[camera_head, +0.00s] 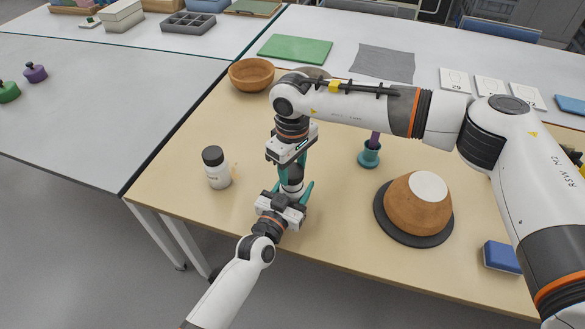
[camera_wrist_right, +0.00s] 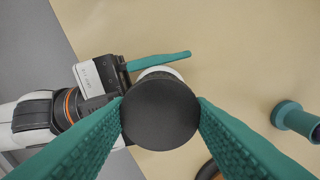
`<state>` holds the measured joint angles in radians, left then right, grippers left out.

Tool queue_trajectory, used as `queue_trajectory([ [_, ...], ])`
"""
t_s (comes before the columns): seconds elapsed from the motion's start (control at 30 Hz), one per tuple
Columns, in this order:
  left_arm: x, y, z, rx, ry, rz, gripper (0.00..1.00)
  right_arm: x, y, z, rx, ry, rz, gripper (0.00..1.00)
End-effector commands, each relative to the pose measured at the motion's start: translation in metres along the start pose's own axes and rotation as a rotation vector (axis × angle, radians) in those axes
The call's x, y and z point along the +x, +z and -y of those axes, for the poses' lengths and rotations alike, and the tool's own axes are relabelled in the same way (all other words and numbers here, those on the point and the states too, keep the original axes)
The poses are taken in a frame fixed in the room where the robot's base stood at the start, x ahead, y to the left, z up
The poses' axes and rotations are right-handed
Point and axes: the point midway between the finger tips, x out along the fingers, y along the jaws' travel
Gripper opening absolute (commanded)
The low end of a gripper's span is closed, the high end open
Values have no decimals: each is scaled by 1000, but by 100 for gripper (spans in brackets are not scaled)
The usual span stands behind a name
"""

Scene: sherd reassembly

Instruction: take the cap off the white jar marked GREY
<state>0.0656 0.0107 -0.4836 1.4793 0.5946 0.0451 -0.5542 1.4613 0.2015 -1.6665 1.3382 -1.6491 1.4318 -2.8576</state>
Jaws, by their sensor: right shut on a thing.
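A white jar (camera_head: 291,188) with a black cap (camera_wrist_right: 160,112) stands between my two grippers; any writing on it is hidden. My right gripper (camera_head: 292,163) is above it, pointing down, shut on the black cap, with one teal finger on each side in the wrist view. My left gripper (camera_head: 294,187) reaches in from the front, its teal fingers on either side of the jar body. I cannot tell whether those fingers touch the jar. A second white jar (camera_head: 218,176) with a black cap stands to the left; its label is too small to read.
A teal stand (camera_head: 369,155) with a purple part is to the right. An orange-brown bowl (camera_head: 416,208) lies upside down on a dark disc (camera_head: 380,212). A brown bowl (camera_head: 251,73) and green mat (camera_head: 295,49) are behind. A blue block (camera_head: 501,257) is at front right.

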Motion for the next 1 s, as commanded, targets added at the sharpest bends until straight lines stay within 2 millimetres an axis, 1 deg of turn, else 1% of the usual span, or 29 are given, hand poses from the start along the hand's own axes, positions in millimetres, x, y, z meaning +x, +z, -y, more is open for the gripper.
queue_trajectory([
  [0.33, 0, -1, 0, 0, 0, -1, 0, -2, 0, 0, 0, -1, 1, 20],
  [0.47, 0, -1, 0, 0, 0, -1, 0, -13, 0, 1, 0, -3, 2, 20],
  [0.6, 0, -1, 0, 0, 0, -1, 0, -32, 0, 1, 1, -1, 3, 20],
  [0.67, 0, -1, 0, 0, 0, -1, 0, -38, 0, 1, 1, -2, 1, 20],
  [0.73, 0, -1, 0, 0, 0, -1, 0, -40, 0, 1, 0, -1, 0, 20],
  [0.9, 0, -1, 0, 0, 0, -1, 0, -40, 0, 0, 0, -1, 0, 20],
  [0.93, 0, -1, 0, 0, 0, -1, 60, -40, 0, 0, 0, -1, 0, 20],
  [1.0, 0, -1, 0, 0, 0, -1, 72, -40, 0, 0, 0, -1, 0, 20],
])
